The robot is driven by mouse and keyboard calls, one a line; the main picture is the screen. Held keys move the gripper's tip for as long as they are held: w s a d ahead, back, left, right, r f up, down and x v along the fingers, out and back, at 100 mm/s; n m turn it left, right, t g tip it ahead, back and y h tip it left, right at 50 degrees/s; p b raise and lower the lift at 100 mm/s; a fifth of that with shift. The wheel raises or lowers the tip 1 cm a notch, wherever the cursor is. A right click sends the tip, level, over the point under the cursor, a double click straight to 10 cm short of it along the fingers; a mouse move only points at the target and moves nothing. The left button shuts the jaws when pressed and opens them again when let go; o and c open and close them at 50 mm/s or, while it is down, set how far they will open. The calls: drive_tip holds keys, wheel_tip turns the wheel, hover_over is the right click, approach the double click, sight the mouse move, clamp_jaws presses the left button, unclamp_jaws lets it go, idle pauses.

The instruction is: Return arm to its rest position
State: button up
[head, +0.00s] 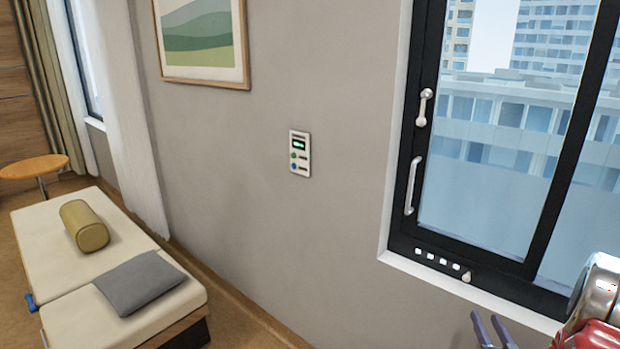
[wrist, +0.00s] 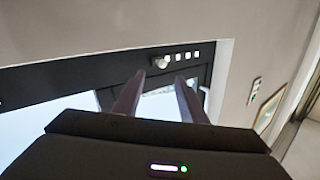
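My gripper (head: 492,330) shows at the bottom right of the head view, below the window frame. In the wrist view its two dark fingers (wrist: 157,98) stand apart with a gap between them and nothing held. Beyond the fingertips in the wrist view is the dark window frame with a small knob (wrist: 161,62) and a row of white buttons (wrist: 187,55). The fingers look apart from the knob. Part of my arm shows at the right edge of the head view.
The window (head: 520,130) has a black frame, a latch (head: 424,108) and a handle (head: 413,186). A control panel (head: 300,153) is on the grey wall. A bed (head: 60,225) with a bolster (head: 85,226) and grey cushion (head: 140,282) stands left. A round table (head: 33,166) is behind it.

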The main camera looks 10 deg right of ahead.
drive_tip(key=s+d+f+g, duration=0.1)
drive_tip(key=s+f+g, duration=0.15)
drive_tip(key=f, duration=0.25)
drive_tip(key=s+d+f+g, duration=0.1)
drive_tip(key=s+f+g, duration=0.15)
drive_tip(key=f, duration=0.25)
drive_tip(key=s+a+f+m+g, duration=0.1)
drive_tip(key=s+a+g, duration=0.2)
drive_tip(key=s+g, duration=0.25)
drive_tip(key=s+a+r+n+y, duration=0.1)
drive_tip(key=s+a+r+n, duration=0.1)
drive_tip(key=a+r, duration=0.8)
drive_tip(key=s+a+r+n+y, duration=0.2)
drive_tip(key=s+a+r, duration=0.3)
drive_tip(key=a+r, duration=0.5)
drive_tip(key=s+a+r+n+g+y, duration=0.1)
drive_tip(key=s+a+r+n, duration=0.1)
drive_tip(key=a+r, duration=0.9)
drive_tip(key=s+a, duration=0.1)
drive_tip(key=a, duration=0.6)
drive_tip(key=shift+s, duration=0.3)
drive_tip(key=shift+c, duration=0.4)
